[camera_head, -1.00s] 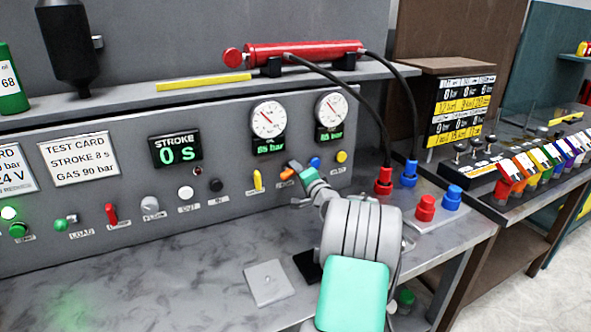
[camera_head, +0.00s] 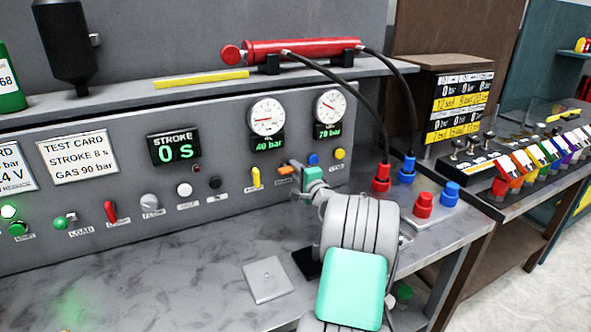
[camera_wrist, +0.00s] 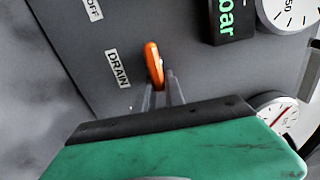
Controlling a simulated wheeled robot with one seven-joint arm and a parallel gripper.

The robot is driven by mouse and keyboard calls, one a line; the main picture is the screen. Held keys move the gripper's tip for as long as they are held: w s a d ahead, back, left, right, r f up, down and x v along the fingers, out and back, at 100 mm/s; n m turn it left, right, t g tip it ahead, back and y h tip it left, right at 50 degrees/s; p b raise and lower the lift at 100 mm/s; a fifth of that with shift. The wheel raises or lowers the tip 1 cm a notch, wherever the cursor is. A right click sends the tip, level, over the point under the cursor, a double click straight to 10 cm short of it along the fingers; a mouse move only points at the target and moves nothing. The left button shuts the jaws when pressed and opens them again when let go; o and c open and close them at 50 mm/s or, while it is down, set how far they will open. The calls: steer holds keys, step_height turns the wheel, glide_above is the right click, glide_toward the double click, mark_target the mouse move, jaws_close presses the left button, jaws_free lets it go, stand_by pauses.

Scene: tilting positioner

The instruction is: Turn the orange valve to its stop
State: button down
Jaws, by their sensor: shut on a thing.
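The orange valve (camera_head: 286,170) is a small lever handle on the grey panel, below the two gauges. In the head view it lies about level and my gripper (camera_head: 299,170) partly covers it. In the wrist view the orange valve (camera_wrist: 153,62) stands near upright beside a DRAIN label (camera_wrist: 118,68). My gripper's two narrow fingers (camera_wrist: 161,88) are shut on its lower end. The fingers' exact contact is hard to see in the head view.
A yellow lever (camera_head: 256,177) is left of the valve; blue (camera_head: 313,159) and yellow (camera_head: 340,154) knobs are to its right. Black hoses (camera_head: 372,115) hang at right.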

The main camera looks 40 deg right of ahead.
steer(key=c, duration=1.4)
jaws_free()
steer(key=shift+c, duration=0.2)
steer(key=b+v, duration=0.1)
steer(key=v, duration=0.6)
steer(key=shift+s, duration=0.4)
steer(key=shift+a, duration=0.15)
